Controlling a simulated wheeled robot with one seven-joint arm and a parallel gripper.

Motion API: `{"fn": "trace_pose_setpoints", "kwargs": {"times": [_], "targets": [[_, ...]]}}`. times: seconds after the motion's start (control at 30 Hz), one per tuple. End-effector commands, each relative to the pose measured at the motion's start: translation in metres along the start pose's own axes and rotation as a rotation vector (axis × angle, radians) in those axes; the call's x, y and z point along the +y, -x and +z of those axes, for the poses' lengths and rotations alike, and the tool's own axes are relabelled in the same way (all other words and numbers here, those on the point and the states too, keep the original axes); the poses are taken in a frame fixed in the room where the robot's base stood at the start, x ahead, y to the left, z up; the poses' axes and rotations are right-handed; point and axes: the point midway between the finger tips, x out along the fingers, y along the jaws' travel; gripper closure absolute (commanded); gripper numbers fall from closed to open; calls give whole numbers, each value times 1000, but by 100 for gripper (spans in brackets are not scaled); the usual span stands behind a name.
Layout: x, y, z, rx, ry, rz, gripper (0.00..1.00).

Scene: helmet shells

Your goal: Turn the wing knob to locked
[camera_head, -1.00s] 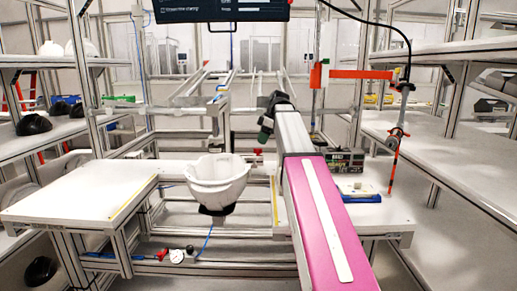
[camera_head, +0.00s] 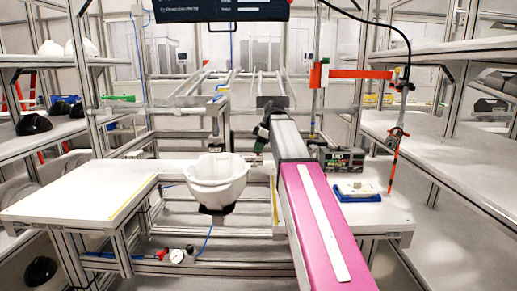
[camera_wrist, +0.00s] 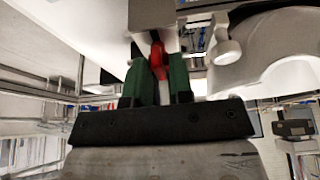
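The red wing knob (camera_wrist: 158,61) shows in the wrist view at the upper middle, below a pale block. My gripper (camera_wrist: 158,72) has one green finger on each side of it. The gaps beside the knob are too small to tell whether the fingers touch it. In the head view my gripper (camera_head: 261,137) is low over the back of the bench, right of the white helmet shell (camera_head: 216,180). No red of the knob shows there now. Which way the wings point is not clear.
The helmet shell sits on a dark stand between the left table (camera_head: 75,192) and the right bench top (camera_head: 375,215). A blue tray (camera_head: 358,192) with a white part and a dark box (camera_head: 343,160) stand on the right. A red bar (camera_head: 360,74) is above.

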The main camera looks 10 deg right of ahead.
Motion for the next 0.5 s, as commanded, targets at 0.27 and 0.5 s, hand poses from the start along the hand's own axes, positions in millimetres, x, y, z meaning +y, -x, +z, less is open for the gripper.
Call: {"fn": "trace_pose_setpoints", "kwargs": {"times": [0.27,0.5], "targets": [[-1,0,0,0,-46,19,100],[-2,0,0,-1,-185,78,100]]}}
